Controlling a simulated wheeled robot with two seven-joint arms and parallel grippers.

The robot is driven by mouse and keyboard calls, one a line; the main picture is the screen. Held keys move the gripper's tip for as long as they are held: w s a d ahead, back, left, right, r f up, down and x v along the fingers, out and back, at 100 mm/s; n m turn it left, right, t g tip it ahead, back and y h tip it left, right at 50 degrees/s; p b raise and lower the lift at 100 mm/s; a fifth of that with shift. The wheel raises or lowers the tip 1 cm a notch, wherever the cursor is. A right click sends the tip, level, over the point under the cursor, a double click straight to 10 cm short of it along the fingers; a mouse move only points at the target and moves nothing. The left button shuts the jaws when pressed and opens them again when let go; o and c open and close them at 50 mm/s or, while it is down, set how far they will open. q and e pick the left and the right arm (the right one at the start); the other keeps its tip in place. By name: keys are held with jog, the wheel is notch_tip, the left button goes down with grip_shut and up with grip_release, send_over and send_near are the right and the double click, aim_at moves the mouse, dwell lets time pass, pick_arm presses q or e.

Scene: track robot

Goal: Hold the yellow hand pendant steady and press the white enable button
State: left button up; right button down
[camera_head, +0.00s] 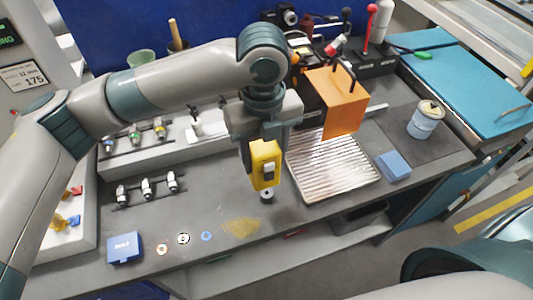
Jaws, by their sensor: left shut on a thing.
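The yellow hand pendant (265,158) is held upright between the fingers of my left gripper (262,150), above the grey bench top near its front edge. A light button and dark parts show on the pendant's face, and a dark round end shows below it. I cannot tell for certain which part is the white enable button. The gripper's body hides the top of the pendant. My right gripper is not in view.
A ribbed metal tray (335,185) lies just right of the pendant. An orange box (338,103) stands behind it. A blue box (125,248) sits at the front left.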

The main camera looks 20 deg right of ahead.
pick_arm(q)
jog(key=shift+w+a+f+b, duration=0.55)
jog(key=shift+w+a+f, duration=0.5)
jog(key=shift+a+f, duration=0.6)
jog(key=shift+w+a+f+b, duration=0.6)
jog(key=shift+w+a+f, duration=0.4)
jog(key=shift+a+f, duration=0.65)
jog(key=shift+w+a+f+b, duration=0.55)
jog(key=shift+w+a+f, duration=0.65)
jog(key=shift+f, duration=0.65)
jog(key=shift+s+a+f, duration=0.1)
jog(key=shift+a+f, duration=0.1)
jog(key=shift+a, duration=0.15)
jog(key=o, duration=0.4)
jog(key=shift+c, duration=0.2)
jog(key=c, duration=0.6)
